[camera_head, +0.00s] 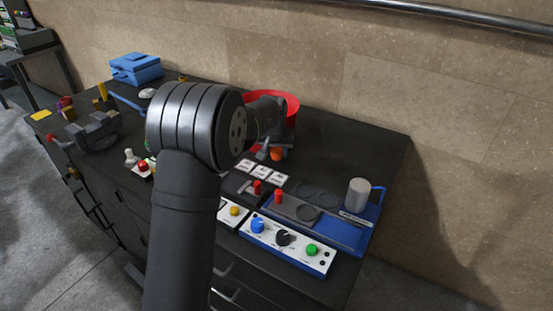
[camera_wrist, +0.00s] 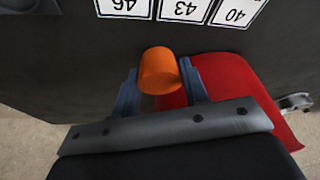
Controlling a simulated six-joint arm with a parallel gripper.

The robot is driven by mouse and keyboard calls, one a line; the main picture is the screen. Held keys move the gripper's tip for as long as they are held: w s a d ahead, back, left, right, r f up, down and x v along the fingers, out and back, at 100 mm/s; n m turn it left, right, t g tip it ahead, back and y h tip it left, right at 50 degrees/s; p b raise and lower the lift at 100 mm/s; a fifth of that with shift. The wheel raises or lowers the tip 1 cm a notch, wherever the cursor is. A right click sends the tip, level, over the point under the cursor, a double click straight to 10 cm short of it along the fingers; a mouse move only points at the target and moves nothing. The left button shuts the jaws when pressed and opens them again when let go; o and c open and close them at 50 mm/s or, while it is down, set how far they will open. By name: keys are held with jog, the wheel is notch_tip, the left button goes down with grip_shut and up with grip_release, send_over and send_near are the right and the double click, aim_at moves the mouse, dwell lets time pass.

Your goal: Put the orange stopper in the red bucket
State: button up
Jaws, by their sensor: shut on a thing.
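The orange stopper (camera_wrist: 160,70) is held between the two fingers of my gripper (camera_wrist: 160,88) in the wrist view. In the head view a small part of the stopper (camera_head: 277,154) shows just in front of the red bucket, with my gripper (camera_head: 268,152) partly hidden by my arm. The red bucket (camera_head: 285,102) stands near the back wall, its left part hidden behind my arm. In the wrist view the bucket (camera_wrist: 228,80) shows behind and to the right of the stopper. The stopper appears outside the bucket.
White number cards (camera_head: 262,172) lie in front of the bucket. A control box (camera_head: 285,246) with knobs and a blue tray with a grey cylinder (camera_head: 358,195) stand at the front right. A blue toolbox (camera_head: 136,68) and a vise (camera_head: 93,131) are at the left. The back right tabletop is clear.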

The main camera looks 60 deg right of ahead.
aim_at(277, 159)
jog(key=shift+f, duration=1.85)
jog(key=shift+f, duration=0.1)
jog(key=o, duration=1)
jog(key=shift+o, duration=0.3)
jog(key=shift+o, duration=0.3)
jog(key=v, duration=1.2)
